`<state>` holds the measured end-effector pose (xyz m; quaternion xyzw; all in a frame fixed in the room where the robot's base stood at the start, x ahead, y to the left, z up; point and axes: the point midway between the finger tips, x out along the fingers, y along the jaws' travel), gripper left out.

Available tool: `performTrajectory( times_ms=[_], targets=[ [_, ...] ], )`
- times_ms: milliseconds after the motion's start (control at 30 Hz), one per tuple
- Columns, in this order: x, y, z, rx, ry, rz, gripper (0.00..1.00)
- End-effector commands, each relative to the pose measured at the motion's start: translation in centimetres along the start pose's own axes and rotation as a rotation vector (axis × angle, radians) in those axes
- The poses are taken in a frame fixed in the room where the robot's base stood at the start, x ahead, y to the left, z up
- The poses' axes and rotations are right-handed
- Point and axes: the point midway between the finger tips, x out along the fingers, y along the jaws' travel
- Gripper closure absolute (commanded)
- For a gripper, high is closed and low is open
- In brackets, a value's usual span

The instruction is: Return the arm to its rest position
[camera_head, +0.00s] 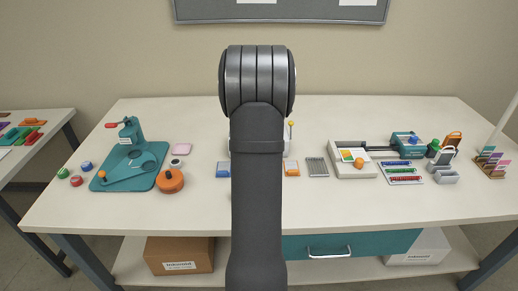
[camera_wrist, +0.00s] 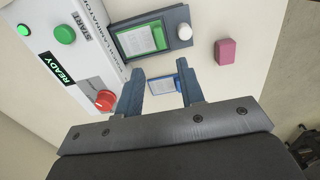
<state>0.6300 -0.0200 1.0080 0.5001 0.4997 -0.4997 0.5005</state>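My arm (camera_head: 258,190) stands up the middle of the head view, and my gripper is hidden behind it there. In the wrist view my gripper (camera_wrist: 160,76) is open, its two dark blue-grey fingers spread apart. Nothing is held between the fingers. A small blue tray (camera_wrist: 164,83) with a pale insert lies on the table below, seen in the gap between them.
The laminator (camera_wrist: 72,45) with a red knob, a green button and a READY display is left in the wrist view. A dark tray with a green card (camera_wrist: 145,39) and a pink block (camera_wrist: 226,51) lie beyond the fingers. A teal press (camera_head: 130,158) stands left on the table (camera_head: 90,215).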

Motion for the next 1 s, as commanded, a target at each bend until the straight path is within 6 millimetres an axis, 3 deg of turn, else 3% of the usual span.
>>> performTrajectory(
  times_ms=[200, 567, 767, 1000],
  targets=[
    [-1.2, 0.0, 0.0, 0.000, 0.000, 0.000, 0.65],
    [-0.9, 0.0, 0.0, 0.000, 0.000, -0.002, 0.65],
    [1.6, -0.1, 0.0, 0.000, 0.000, -0.005, 0.65],
    [6.4, -0.1, 0.0, 0.000, 0.000, -0.004, 0.65]
  ],
)
